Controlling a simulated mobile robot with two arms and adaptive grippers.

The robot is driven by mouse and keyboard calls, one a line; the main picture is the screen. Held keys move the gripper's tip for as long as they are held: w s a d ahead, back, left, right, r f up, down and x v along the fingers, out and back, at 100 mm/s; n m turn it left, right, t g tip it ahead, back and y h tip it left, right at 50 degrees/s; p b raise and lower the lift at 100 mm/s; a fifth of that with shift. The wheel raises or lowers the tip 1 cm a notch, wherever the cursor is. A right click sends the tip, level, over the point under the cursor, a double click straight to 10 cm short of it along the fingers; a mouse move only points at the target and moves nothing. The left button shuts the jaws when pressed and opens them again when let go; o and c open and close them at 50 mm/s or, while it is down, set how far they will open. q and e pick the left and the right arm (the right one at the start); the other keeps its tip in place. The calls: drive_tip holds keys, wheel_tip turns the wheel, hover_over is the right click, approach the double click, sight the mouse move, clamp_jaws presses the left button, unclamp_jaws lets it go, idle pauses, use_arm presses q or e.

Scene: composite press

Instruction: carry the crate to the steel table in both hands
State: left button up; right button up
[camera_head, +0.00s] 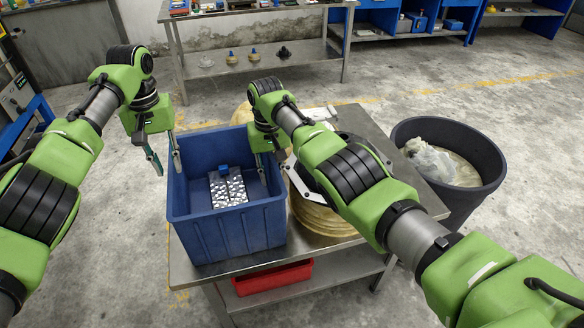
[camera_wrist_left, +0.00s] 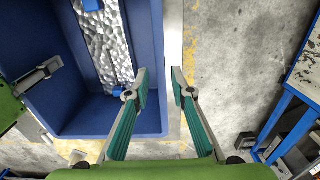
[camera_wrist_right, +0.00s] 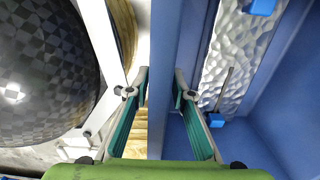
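The blue crate (camera_head: 228,228) stands upright on a near metal table (camera_head: 345,118). A silver dimpled piece (camera_head: 228,187) with blue parts lies inside; it also shows in the left wrist view (camera_wrist_left: 105,45). My left gripper (camera_head: 166,165) is open at the crate's left wall, one finger outside and one on the inner side. My right gripper (camera_head: 271,168) is open at the right wall, fingers on either side of it. Both wrist views show gaps between the fingers and no grip. Another metal table (camera_head: 215,17) stands at the back.
Round yellowish pieces (camera_head: 318,213) stand close right of the crate, partly hidden by my right arm. A red bin (camera_head: 272,278) sits on the lower shelf. A dark tub (camera_head: 480,190) stands to the right. Blue shelving (camera_head: 375,22) is behind. Floor lies clear between the tables.

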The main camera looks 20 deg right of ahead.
sight(270, 155)
use_arm(q)
wheel_tip(270, 155, up, 2)
drive_tip(key=shift+r, duration=0.6)
use_arm(e)
drive_tip(key=shift+r, duration=0.3)
wheel_tip(270, 155, up, 11)
drive_tip(key=shift+r, duration=0.2)
